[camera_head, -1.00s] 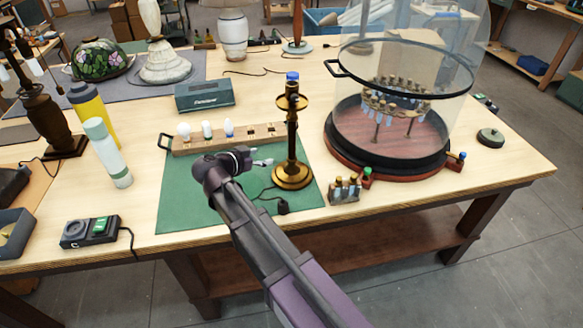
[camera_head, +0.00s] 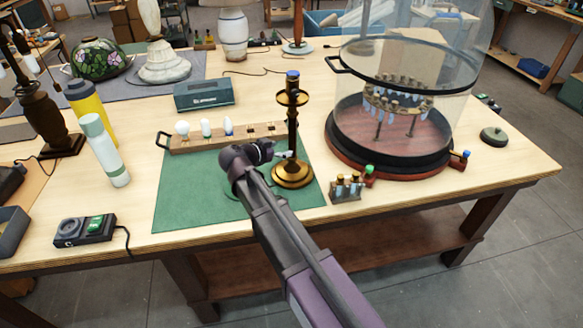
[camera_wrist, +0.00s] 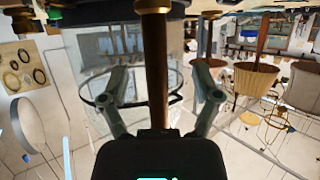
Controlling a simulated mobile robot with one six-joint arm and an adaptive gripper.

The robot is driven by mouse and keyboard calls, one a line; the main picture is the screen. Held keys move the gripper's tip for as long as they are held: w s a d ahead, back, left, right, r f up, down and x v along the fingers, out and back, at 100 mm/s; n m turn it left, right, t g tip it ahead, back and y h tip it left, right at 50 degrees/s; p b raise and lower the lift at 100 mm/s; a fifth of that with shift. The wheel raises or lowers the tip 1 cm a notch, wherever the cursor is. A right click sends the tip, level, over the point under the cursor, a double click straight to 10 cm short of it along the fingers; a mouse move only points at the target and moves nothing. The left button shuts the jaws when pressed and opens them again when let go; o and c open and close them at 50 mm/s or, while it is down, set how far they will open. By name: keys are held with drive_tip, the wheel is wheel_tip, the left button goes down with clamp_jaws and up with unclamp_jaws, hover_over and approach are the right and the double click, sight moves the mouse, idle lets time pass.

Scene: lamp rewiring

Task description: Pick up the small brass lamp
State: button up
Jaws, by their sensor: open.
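The small brass lamp (camera_head: 293,125) stands upright on the right part of the green mat (camera_head: 185,195). It has a round brass base, a dark stem, a cup-like brass ring and a blue cap on top. My gripper (camera_head: 283,156) is low beside the stem, just left of it in the head view. In the wrist view my gripper (camera_wrist: 160,75) is open, with one finger on each side of the brass stem (camera_wrist: 155,60). Gaps show between the stem and both fingers there. My arm hides part of the mat and the lamp's cord.
A rack with bulbs (camera_head: 205,138) lies behind my gripper. A large glass dome (camera_head: 400,105) on a dark red base stands to the right, and a small block of bottles (camera_head: 346,188) sits near the front. A white-green bottle (camera_head: 105,150) is at left.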

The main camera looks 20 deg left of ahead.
sight(289, 146)
drive_tip(key=shift+w+d, duration=0.1)
drive_tip(key=shift+w, duration=0.05)
drive_tip(key=shift+d+b+x, duration=0.15)
drive_tip(key=shift+b+x, duration=0.25)
drive_tip(key=shift+x, duration=0.85)
drive_tip(key=shift+d+b+x, duration=0.15)
drive_tip(key=shift+b+x, duration=0.25)
drive_tip(key=shift+x, duration=0.9)
drive_tip(key=shift+r, duration=0.15)
clamp_jaws()
